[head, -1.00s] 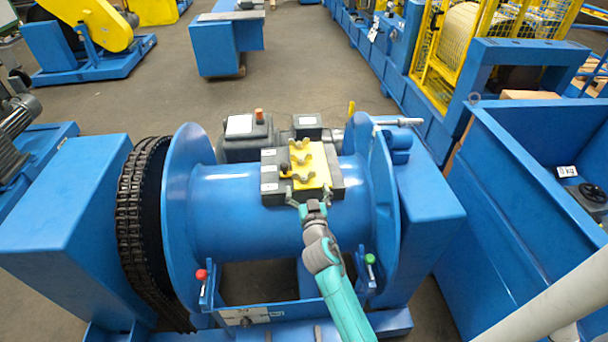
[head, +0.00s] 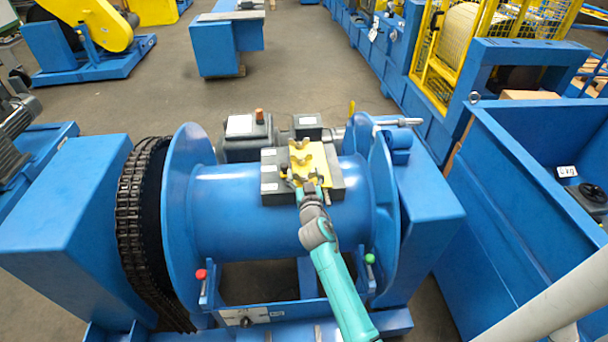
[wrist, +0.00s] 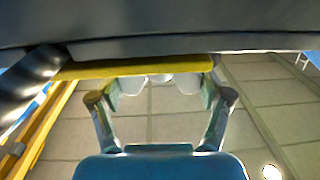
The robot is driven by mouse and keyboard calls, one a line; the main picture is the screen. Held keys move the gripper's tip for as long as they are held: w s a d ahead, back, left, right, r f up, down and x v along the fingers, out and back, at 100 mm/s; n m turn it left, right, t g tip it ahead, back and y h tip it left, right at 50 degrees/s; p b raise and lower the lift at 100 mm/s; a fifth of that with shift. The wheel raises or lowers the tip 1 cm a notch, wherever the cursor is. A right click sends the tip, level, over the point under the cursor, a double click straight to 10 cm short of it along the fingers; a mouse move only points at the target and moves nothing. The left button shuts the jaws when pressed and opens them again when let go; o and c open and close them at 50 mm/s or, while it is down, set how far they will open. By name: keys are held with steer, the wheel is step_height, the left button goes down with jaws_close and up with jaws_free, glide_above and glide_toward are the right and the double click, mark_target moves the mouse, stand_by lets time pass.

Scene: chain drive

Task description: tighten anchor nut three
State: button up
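Yellow wing nuts stand in a row on a yellow plate (head: 322,160) on a dark grey block (head: 338,178) atop the blue drum. The far nut (head: 299,143) and the middle nut (head: 302,159) are clear of my gripper. My gripper (head: 309,182) is at the near end of the plate, over the nearest nut, which it mostly hides. In the wrist view, the fingers of my gripper (wrist: 160,88) are spread apart, with the yellow plate's edge (wrist: 140,69) behind them. I cannot tell whether they touch the nut.
Small white labels (head: 268,170) mark the block's left side. The blue drum (head: 235,215) lies between two flanges, with a black chain (head: 140,220) at the left. A red knob (head: 201,274) and a green knob (head: 369,259) stand in front. A blue bin (head: 520,200) is at the right.

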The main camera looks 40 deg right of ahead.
steer(key=shift+c, duration=1)
steer(key=shift+m+g+h, duration=0.3)
steer(key=shift+m+h, duration=0.1)
steer(key=shift+h, duration=0.2)
steer(key=o, duration=1.1)
steer(key=v, duration=1.2)
